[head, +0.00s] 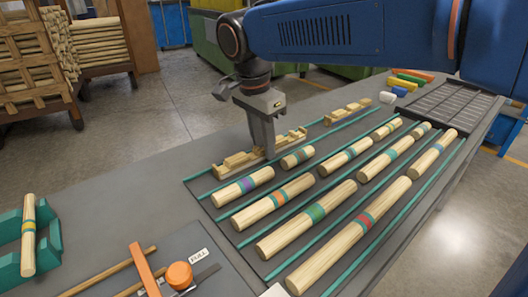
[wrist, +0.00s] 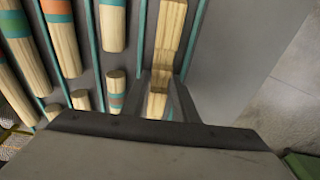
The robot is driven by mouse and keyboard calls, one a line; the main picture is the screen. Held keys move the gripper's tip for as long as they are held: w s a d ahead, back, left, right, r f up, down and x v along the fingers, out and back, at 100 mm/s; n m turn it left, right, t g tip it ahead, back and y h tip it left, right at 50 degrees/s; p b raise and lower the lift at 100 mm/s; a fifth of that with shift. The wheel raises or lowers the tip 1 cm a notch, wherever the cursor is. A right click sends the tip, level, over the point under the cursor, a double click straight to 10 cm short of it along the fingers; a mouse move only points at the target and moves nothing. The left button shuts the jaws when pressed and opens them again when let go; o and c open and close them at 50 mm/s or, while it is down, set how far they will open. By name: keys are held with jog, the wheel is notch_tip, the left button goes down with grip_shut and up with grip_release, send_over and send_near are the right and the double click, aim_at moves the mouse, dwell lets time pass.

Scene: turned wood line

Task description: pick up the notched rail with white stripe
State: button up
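A pale wooden notched rail (head: 235,162) lies on the grey mat near its far left edge, with stepped blocks along its top. No white stripe is clear on it. My gripper (head: 265,152) points down at the middle of this rail. In the wrist view the rail (wrist: 172,25) runs down between the two fingers of my gripper (wrist: 161,85), one on each side. Whether the fingers press on it cannot be made out. A shorter notched wooden piece (head: 347,112) lies farther back in the same row.
Several round wooden spindles with coloured bands lie beside the rail, between green strips (head: 400,205). A black slotted tray (head: 450,103) stands at the far right. A green cradle (head: 10,262) holds a spindle (head: 28,240) at left. Bare table lies left of the rail.

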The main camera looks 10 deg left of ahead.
grip_shut()
